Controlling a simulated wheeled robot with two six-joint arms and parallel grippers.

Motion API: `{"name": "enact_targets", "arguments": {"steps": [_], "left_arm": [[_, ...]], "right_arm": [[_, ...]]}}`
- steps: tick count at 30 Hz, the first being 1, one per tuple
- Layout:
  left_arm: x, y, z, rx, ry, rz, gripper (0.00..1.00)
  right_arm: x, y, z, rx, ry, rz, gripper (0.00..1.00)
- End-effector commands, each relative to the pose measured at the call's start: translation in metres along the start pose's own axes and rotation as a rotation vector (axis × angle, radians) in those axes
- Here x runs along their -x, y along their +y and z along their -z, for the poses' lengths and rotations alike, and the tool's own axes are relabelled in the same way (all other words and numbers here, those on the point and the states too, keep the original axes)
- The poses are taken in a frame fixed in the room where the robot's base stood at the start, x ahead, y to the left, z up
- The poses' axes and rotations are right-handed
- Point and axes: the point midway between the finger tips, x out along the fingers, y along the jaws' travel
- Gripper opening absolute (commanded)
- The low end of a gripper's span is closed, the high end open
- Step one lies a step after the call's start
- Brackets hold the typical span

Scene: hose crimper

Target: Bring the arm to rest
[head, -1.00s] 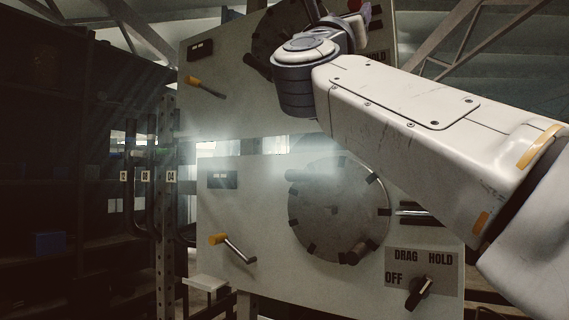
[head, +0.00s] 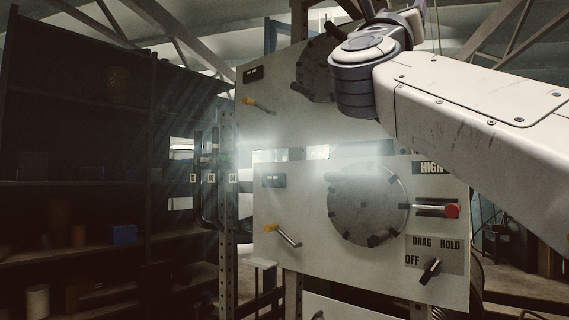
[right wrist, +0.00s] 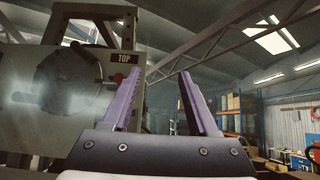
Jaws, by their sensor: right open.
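My right arm crosses the right side of the head view, raised in front of the machine panel (head: 300,260). Its gripper is cut off at the top edge there. In the right wrist view my right gripper (right wrist: 157,95) is open, with two purple fingers apart and nothing between them. The upper panel (right wrist: 40,95), with a round disc (right wrist: 75,80) and a TOP label (right wrist: 124,58), stands behind and left of the fingers. My left gripper is not in view.
The lower panel carries a round disc (head: 368,205), a yellow-handled lever (head: 284,234), a red-tipped handle (head: 451,211) and a selector knob (head: 430,270). Dark shelving (head: 75,170) stands at left. Open hall space lies right of the machine in the right wrist view.

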Motion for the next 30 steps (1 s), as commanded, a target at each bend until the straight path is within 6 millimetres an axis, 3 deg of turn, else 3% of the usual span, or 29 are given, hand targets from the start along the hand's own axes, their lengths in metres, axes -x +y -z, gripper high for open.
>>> {"name": "enact_targets", "arguments": {"steps": [11,17,23,27,30], "left_arm": [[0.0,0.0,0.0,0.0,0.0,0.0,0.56],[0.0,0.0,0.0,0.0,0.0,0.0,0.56],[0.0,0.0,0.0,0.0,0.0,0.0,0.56],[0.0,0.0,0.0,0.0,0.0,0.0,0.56],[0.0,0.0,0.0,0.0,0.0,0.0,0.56]], "right_arm": [[0.014,0.061,0.033,0.271,-0.027,-0.162,0.6],[0.031,0.103,0.074,0.513,-0.053,-0.306,0.6],[0.066,0.153,0.145,0.838,-0.094,-0.525,0.6],[0.115,0.185,0.226,1.139,-0.147,-0.771,0.6],[0.161,0.196,0.287,1.339,-0.198,-0.97,0.6]]}}
